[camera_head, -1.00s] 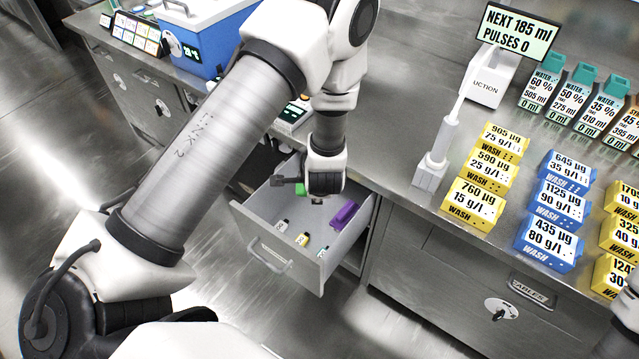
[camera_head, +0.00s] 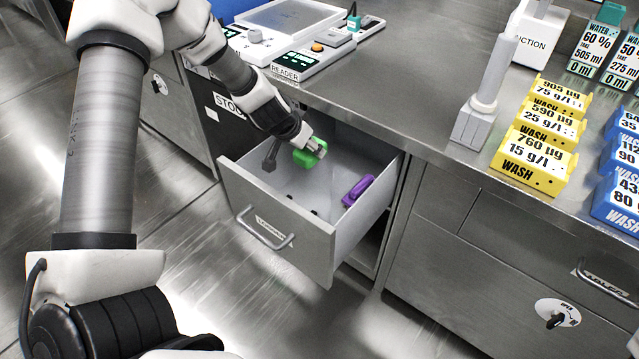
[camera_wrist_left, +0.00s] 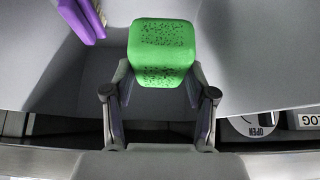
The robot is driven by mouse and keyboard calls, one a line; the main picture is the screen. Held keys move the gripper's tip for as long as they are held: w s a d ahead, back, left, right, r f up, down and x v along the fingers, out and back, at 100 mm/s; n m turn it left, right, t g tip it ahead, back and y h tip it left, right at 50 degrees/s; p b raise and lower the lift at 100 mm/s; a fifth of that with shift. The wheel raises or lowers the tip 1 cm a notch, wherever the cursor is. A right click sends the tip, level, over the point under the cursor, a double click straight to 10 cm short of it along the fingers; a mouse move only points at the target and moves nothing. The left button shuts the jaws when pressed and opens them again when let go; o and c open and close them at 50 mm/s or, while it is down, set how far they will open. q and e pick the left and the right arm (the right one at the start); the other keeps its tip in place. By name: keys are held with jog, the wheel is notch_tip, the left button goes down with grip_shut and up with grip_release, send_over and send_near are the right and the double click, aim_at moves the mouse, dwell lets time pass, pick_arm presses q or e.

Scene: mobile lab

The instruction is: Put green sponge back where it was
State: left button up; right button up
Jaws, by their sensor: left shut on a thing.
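The green sponge (camera_head: 308,157) is held by my left gripper (camera_head: 316,146) at the back left of the open drawer (camera_head: 280,226), in or just above its opening. In the left wrist view the sponge (camera_wrist_left: 162,50) sits between the two fingers of my left gripper (camera_wrist_left: 160,92), with its speckled faces towards the camera. The head view does not show clearly whether it touches the drawer floor. A purple object (camera_head: 357,190) lies in the drawer to the right; it also shows in the wrist view (camera_wrist_left: 80,20). My right gripper is not in view.
Small dark items (camera_head: 315,211) lie on the drawer floor, too small to tell. The reader device (camera_head: 300,62) stands on the worktop behind the drawer. Yellow wash boxes (camera_head: 533,160) and a pale upright pipette-like tool (camera_head: 487,95) stand to the right. The drawer's middle is mostly clear.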

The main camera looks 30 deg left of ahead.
pick_arm(q)
notch_tip(320, 180, down, 11)
jog(key=b, duration=0.8)
jog(key=shift+w+f, duration=0.1)
jog(key=shift+f, duration=0.05)
jog(key=w, duration=0.3)
jog(key=shift+b, duration=0.4)
jog(key=shift+w+d+f+b, duration=0.2)
jog(key=shift+w+f+b, duration=0.3)
jog(key=shift+b, duration=0.25)
jog(key=shift+c, duration=0.3)
jog(key=shift+s+r, duration=0.15)
jog(key=shift+c, duration=0.7)
jog(key=o, duration=1.2)
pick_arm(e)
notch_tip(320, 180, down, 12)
